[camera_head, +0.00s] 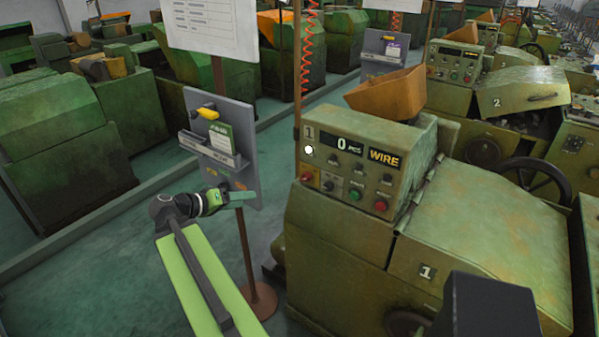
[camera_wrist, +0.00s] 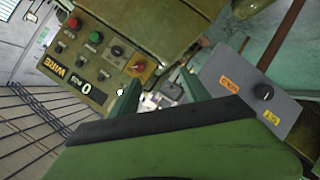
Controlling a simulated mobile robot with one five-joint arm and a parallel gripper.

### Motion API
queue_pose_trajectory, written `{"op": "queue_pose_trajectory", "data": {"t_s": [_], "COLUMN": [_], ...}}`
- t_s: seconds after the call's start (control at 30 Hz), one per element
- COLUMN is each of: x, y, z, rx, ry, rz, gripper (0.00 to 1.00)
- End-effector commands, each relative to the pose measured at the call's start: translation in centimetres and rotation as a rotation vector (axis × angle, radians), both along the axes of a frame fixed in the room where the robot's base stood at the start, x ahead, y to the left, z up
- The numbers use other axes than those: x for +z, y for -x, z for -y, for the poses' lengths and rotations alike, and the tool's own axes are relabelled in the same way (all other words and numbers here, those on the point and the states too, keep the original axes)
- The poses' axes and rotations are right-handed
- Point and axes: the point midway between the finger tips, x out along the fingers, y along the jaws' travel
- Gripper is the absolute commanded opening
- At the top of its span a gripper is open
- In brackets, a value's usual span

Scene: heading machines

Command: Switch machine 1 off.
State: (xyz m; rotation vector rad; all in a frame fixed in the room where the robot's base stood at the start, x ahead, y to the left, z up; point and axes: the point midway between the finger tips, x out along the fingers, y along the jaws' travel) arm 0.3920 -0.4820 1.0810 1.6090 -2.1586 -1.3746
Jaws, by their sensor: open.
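Machine 1 (camera_head: 450,215) is the green machine at right centre, with a "1" on its cover. Its control panel (camera_head: 343,170) shows "0 PCS" and "WIRE", and a white lamp (camera_head: 309,150) is bright. Along the panel's lower row are a red knob on yellow (camera_head: 307,175), a black selector (camera_head: 329,185), a green button (camera_head: 355,194) and a red button (camera_head: 381,205). The wrist view shows this panel (camera_wrist: 100,62) upside down, with the red knob (camera_wrist: 138,66) just beyond the fingers. My gripper (camera_head: 243,197) is open and empty, left of the panel and apart from it.
A grey board (camera_head: 222,145) with a yellow item and a green card stands on a brown post close behind my gripper. Machine 2 (camera_head: 510,95) stands behind.

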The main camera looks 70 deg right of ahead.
Motion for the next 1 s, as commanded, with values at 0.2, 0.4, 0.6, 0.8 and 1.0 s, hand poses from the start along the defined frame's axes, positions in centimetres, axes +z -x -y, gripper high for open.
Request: {"op": "queue_pose_trajectory", "data": {"t_s": [0.2,0.4,0.6,0.8,1.0], "x": [3.7,3.0,1.5,0.1,-0.9], "y": [3.7,4.3,6.6,9.1,11.1], "z": [3.2,4.4,8.2,12.5,15.9], "rx": [-0.081,-0.082,-0.083,-0.082,-0.079], "ry": [0.150,0.147,0.147,0.146,0.145], "rz": [-0.015,-0.017,-0.016,-0.016,-0.017], "gripper": [0.55,0.55,0.55,0.55,0.55]}}
